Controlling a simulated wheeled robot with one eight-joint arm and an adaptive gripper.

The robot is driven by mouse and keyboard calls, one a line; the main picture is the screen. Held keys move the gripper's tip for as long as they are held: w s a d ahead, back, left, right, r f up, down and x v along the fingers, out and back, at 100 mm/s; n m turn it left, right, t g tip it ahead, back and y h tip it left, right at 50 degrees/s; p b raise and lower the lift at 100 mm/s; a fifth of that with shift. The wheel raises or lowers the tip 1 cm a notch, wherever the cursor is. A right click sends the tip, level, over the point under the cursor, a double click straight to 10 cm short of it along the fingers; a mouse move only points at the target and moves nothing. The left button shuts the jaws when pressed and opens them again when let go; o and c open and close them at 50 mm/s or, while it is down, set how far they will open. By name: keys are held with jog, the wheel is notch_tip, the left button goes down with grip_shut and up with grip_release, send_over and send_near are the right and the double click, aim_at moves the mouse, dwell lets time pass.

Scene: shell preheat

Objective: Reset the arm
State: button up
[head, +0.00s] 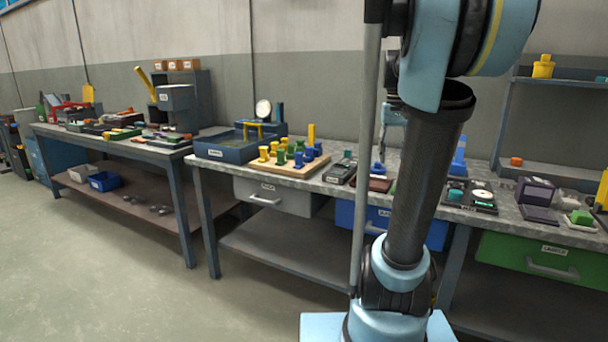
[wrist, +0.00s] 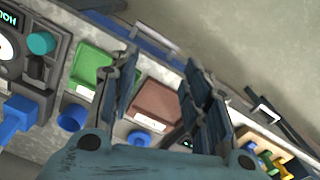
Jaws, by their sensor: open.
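My arm stands upright in front of the long workbench (head: 330,183) in the head view, its dark link rising to a bent light-blue joint at the top. My gripper shows in the wrist view (wrist: 160,82), its two dark fingers spread apart with nothing held between them. It hangs over the bench top, with a brown-red pad (wrist: 160,106) behind the gap between the fingers and a green pad (wrist: 92,66) left of it. In the head view the fingers cannot be made out, as my arm covers much of that area.
A wooden peg board (head: 287,169) with coloured pegs and a blue tray (head: 222,150) stand left of my arm. Panels and a dark box (head: 534,190) lie to the right. A shelf (head: 545,80) rises behind. Open floor (head: 100,270) lies at left front.

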jog(key=s+a+f+n+t, duration=0.1)
jog(key=s+a+f, duration=0.3)
jog(key=s+f, duration=0.5)
jog(key=s+a+f+n+t, duration=0.1)
jog(key=s+a+f, duration=0.3)
jog(key=s+f, duration=0.5)
notch_tip(320, 180, down, 4)
jog(key=shift+s+a+f, duration=0.2)
jog(key=shift+s+a, duration=0.05)
jog(key=shift+w+f, duration=0.2)
jog(key=shift+w, duration=0.2)
jog(key=shift+d, duration=0.1)
